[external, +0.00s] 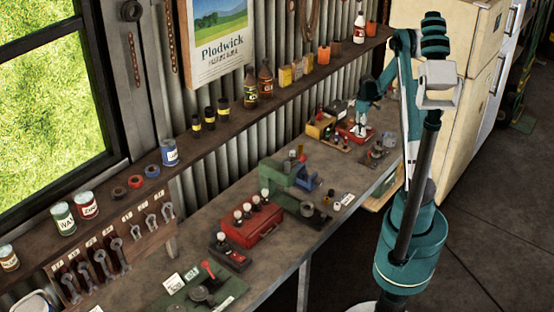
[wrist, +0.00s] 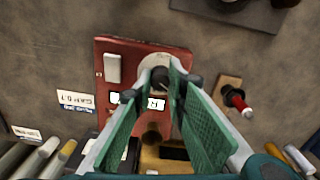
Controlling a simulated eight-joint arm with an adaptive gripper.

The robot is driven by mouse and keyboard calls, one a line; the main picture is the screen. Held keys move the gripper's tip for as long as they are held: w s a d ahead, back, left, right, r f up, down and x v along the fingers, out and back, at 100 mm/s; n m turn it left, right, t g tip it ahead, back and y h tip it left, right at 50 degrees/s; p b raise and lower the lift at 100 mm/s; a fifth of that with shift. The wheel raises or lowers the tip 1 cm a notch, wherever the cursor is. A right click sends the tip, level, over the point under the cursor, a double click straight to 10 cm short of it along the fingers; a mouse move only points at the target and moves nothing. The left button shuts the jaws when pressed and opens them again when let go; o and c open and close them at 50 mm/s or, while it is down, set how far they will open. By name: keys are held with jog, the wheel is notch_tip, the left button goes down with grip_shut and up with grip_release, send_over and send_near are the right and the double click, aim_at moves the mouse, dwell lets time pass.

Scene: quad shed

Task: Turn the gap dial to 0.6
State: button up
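A red device (external: 346,128) sits on the bench in the external view, under my gripper (external: 361,130). In the wrist view the red device (wrist: 118,52) carries a pale round dial (wrist: 150,63) with a dark centre and small white windows below it. My gripper (wrist: 157,88) has its green-padded fingers apart, with their tips at the dial, one on each side. Whether they touch it is unclear. A white card (wrist: 75,98) beside the device bears the word GAP and a number I cannot read surely. The dial's setting is not legible.
In the wrist view a small wooden block with a red-tipped piece (wrist: 235,99) lies to the right. A yellow box (external: 320,127) stands beside the red device. A green machine (external: 290,178) and a red toolbox (external: 250,221) stand farther along the bench.

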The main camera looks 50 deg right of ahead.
dwell(0.4)
jog(key=m+b, duration=0.3)
jog(key=m, duration=0.1)
jog(key=shift+f, duration=0.15)
jog(key=shift+m+b, duration=1.25)
jog(key=shift+m, duration=0.65)
jog(key=o, duration=0.9)
jog(key=shift+r, duration=0.3)
jog(key=shift+r, duration=5.9)
